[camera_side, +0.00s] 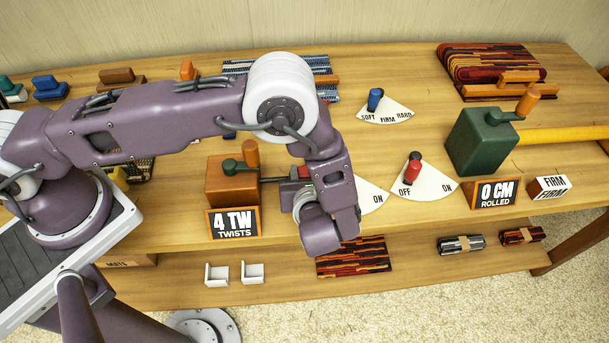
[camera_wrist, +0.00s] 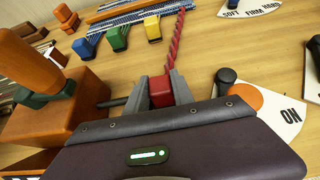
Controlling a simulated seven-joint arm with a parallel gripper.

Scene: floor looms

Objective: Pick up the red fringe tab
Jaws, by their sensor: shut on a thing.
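The red fringe tab (camera_wrist: 161,93) sits between the two grey fingers of my gripper (camera_wrist: 162,84), which is shut on it. A red twisted cord (camera_wrist: 175,45) runs from the tab up toward the blue-and-white woven piece (camera_wrist: 130,18). In the side view a bit of the red tab (camera_side: 304,171) shows beside my wrist, at the end of the twister's shaft; I cannot tell whether the two touch. The brown twister box (camera_side: 232,184) has a green crank with an orange handle and a sign reading "4 TW TWISTS". My fingers are mostly hidden in the side view.
Green (camera_wrist: 88,48), blue (camera_wrist: 117,39) and yellow (camera_wrist: 152,29) tabs hang from the woven piece. A green crank box (camera_side: 480,140) stands at right.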

